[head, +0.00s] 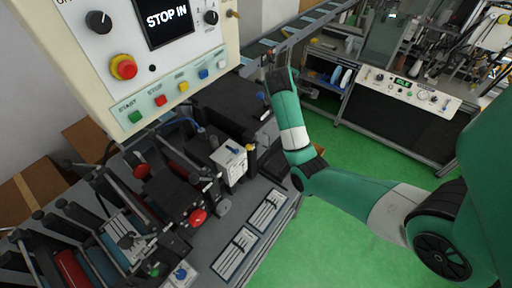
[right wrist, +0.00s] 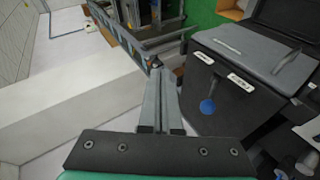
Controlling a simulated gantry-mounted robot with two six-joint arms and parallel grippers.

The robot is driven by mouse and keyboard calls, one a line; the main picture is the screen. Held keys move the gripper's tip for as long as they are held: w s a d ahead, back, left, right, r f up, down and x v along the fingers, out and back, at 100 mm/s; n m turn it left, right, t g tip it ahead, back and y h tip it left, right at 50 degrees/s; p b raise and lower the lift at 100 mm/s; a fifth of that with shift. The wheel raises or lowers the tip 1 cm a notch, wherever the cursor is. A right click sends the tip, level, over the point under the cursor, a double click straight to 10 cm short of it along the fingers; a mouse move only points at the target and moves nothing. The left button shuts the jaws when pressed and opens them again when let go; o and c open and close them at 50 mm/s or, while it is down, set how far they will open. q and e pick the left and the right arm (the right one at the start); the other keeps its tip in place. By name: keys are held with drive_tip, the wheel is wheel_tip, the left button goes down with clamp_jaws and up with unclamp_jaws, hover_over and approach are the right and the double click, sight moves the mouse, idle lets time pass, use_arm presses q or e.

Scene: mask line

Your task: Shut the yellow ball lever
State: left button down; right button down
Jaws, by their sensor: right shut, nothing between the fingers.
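A small yellow spot (head: 249,147) shows beside a white switch box on the machine bed in the head view. I cannot tell for certain that it is the ball of the yellow lever. No yellow ball shows clearly in the right wrist view. My right gripper (right wrist: 160,72) is shut and empty, its fingers pointing away from the camera, left of a black machine housing. In the head view the green right arm reaches up past the machine's far end, well beyond the yellow spot. My left gripper is out of view.
A blue ball (right wrist: 207,106) sticks out of the black housing (right wrist: 230,75), right of my fingers. The control panel (head: 150,50) reads STOP IN and hangs over the machine at upper left. A conveyor (head: 290,35) runs behind. Green floor (head: 350,215) is open at right.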

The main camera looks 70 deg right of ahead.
drive_tip(key=s+a+n+g+h+b, duration=0.1)
drive_tip(key=s+n+g+h+b, duration=0.2)
drive_tip(key=s+n+g+h, duration=0.3)
drive_tip(key=w+a+f+n+t+h+b, duration=0.2)
drive_tip(key=w+a+f+n+t+b, duration=0.2)
drive_tip(key=a+f+n+t, duration=0.7)
drive_tip(key=w+a+f+n+t+h+b, duration=0.25)
drive_tip(key=a+f+n+t+b, duration=0.4)
drive_tip(key=n, duration=0.85)
drive_tip(key=s+a+f+n+t+y+b, duration=0.1)
drive_tip(key=a+f+n+t+y, duration=0.3)
drive_tip(key=a+f, duration=0.4)
wheel_tip(320, 180, down, 3)
drive_tip(key=shift+a+f+n+y+b, duration=0.1)
drive_tip(key=shift+a+n+y+b, duration=0.35)
drive_tip(key=shift+n+y, duration=0.3)
drive_tip(key=shift+d, duration=0.1)
drive_tip(key=p+x, duration=0.2)
drive_tip(key=x, duration=1.2)
